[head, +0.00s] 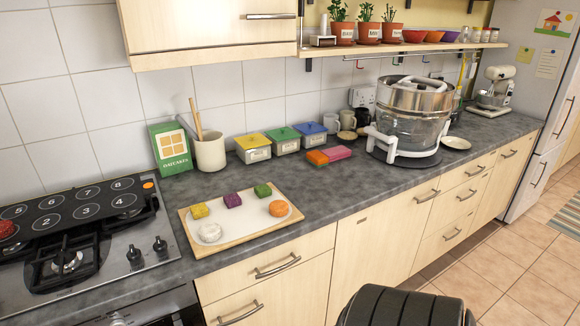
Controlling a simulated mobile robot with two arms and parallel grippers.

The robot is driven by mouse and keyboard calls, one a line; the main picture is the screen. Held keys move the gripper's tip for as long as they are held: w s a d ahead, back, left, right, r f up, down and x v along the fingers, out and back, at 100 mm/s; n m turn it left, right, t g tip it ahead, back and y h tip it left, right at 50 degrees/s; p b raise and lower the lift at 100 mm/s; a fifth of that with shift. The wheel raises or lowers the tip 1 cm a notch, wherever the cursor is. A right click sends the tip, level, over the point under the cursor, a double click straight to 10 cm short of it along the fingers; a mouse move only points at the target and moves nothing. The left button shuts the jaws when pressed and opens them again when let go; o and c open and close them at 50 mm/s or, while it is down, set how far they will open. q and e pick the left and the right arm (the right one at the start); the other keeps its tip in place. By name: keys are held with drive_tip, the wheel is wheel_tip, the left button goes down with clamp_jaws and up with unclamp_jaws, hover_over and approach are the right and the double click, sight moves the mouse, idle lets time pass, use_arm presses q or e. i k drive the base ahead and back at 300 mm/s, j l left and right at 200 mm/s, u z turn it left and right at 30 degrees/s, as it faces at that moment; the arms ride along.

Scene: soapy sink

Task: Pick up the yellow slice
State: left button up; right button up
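A small yellow block-like piece (200,211), the only yellow piece I see on the tray, lies at the back left of a light wooden tray (186,229) with a pale inside. The tray lies on the grey counter, right of the hob. Neither of my grippers shows in the head view, and nothing touches the yellow piece.
The tray also holds a purple piece (233,200), a green piece (263,190), an orange round (278,208) and a white round (210,232). Behind stand a green oatcakes box (171,150), a beige utensil pot (210,152) and lidded tubs (253,150). A glass-bowl oven (412,115) stands right.

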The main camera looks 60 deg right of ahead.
sight(198, 211)
drive_tip(key=z, duration=1.5)
